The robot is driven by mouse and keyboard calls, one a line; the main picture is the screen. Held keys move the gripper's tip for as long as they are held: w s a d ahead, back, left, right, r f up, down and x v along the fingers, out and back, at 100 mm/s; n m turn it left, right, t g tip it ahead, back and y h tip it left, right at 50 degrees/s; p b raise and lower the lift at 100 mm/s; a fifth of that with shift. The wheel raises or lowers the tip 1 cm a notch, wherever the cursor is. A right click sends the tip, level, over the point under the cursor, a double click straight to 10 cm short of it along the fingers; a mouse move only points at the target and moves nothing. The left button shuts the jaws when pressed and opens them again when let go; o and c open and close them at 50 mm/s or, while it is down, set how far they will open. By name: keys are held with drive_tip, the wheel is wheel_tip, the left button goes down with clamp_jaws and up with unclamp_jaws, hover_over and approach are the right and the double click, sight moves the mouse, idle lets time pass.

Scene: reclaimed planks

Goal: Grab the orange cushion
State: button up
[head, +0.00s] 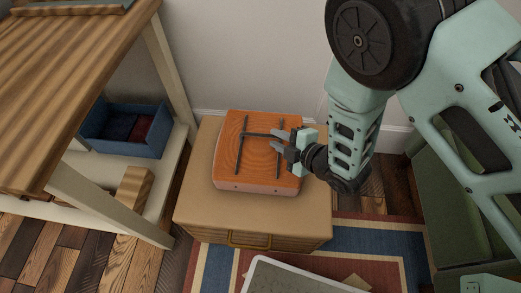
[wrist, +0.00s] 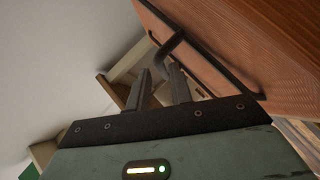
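The orange cushion (head: 258,162) lies flat on a low tan cabinet in the head view. It looks like a squarish slab with wood-like grain on top, a paler side and dark bars across it. In the wrist view its ribbed orange side (wrist: 232,42) fills the upper right, with a dark curved bar near the fingertips. My gripper (head: 275,139) is over the cushion's upper right part, its two fingers apart. In the wrist view the gripper (wrist: 158,80) shows a gap between the fingers. I cannot tell whether a finger touches the bar.
The cabinet (head: 205,205) has a brass-like drawer handle. A wooden table (head: 70,90) stands left, with a blue bin (head: 150,138) on its lower shelf. A green box-like piece (head: 445,200) is right. A white-rimmed tray (head: 290,275) lies in front on the striped rug.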

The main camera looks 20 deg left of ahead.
sight(271, 137)
drive_tip(key=x, duration=0.3)
drive_tip(key=shift+w+a+f+b, duration=0.15)
drive_tip(key=shift+a+f+b, duration=0.05)
drive_tip(key=shift+a+b, duration=0.1)
clamp_jaws()
